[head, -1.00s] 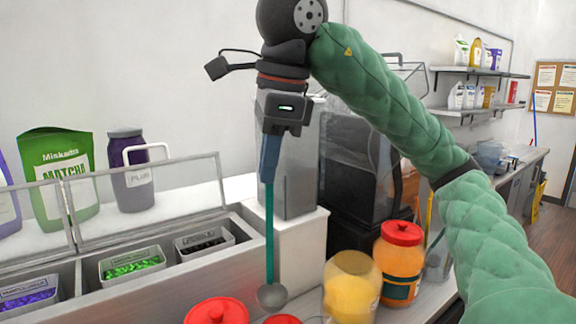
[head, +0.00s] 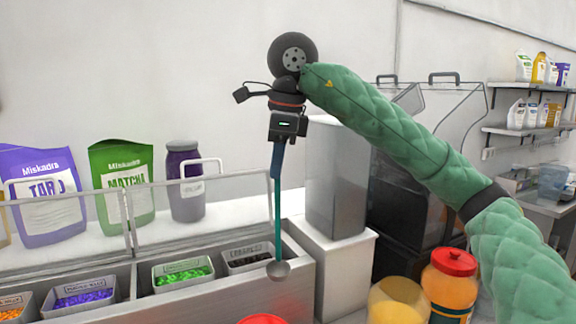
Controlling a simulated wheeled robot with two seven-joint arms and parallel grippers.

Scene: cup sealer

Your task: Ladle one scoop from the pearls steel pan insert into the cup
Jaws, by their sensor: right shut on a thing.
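My right gripper (head: 277,143) is shut on the handle of a teal ladle (head: 277,205), which hangs nearly vertical. The ladle's steel bowl (head: 279,270) is at the bottom, in front of the right end of the steel counter in the picture. The pan insert with dark contents (head: 246,258), probably the pearls, is just left of the bowl; its label is too small to read. Whether the bowl holds anything cannot be told. No cup can be made out. My left gripper is not in view.
Pan inserts with green (head: 183,273), purple (head: 83,299) and orange (head: 12,313) contents lie to the left. A raised clear lid (head: 200,183) stands behind them. A grey bin (head: 337,180) stands right of the ladle. Jars with red lids (head: 452,262) are at the lower right.

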